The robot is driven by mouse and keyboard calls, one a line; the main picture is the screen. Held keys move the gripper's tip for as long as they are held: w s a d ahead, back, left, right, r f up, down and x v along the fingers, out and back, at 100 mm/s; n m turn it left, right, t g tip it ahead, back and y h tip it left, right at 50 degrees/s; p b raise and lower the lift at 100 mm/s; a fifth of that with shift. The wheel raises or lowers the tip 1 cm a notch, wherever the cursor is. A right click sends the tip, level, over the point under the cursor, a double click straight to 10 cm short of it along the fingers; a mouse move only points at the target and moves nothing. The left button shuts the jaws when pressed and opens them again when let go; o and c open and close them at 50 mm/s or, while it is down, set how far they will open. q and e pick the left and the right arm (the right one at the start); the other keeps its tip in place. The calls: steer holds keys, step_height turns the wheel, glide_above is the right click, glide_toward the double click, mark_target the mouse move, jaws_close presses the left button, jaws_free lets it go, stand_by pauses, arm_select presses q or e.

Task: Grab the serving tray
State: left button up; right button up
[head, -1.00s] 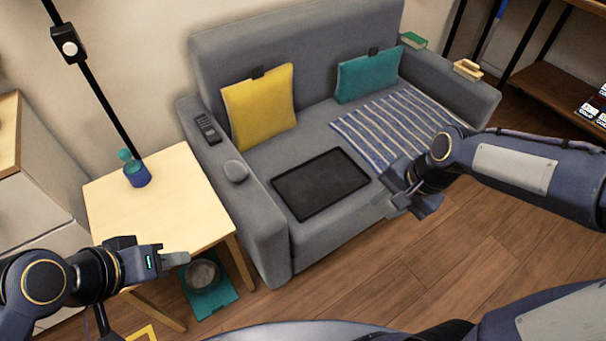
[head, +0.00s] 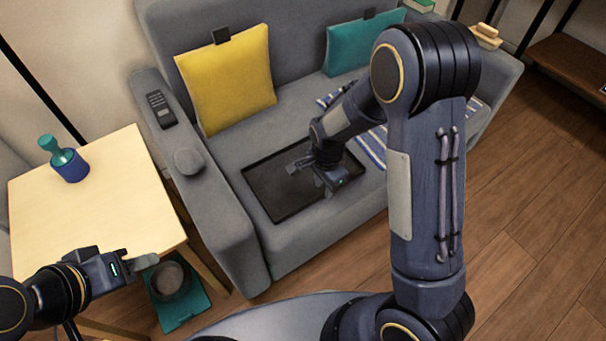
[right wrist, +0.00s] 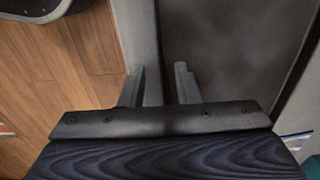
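The serving tray (head: 265,184) is a flat black rectangle lying on the grey sofa seat. My right gripper (head: 312,179) is over the tray's right near part, its hand hiding some of the tray. In the right wrist view my right gripper (right wrist: 160,84) has its two fingers apart with nothing held between them. The dark tray surface (right wrist: 235,55) is under the right finger, and the lighter strip of sofa lies by the left finger. I cannot tell whether the fingers touch the rim. My left gripper (head: 143,262) is by the side table; its opening cannot be made out.
The sofa's left armrest (head: 205,190) holds a remote (head: 161,110) and a round grey object (head: 188,161). A yellow pillow (head: 228,80) and teal pillow (head: 345,50) lean behind. The wooden side table (head: 95,205) holds a blue cup (head: 72,168).

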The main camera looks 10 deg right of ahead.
step_height(320, 180, down, 3)
steer(key=shift+f+b, duration=0.1)
steer(key=shift+b, duration=0.3)
jaws_close()
steer(key=shift+r, duration=0.2)
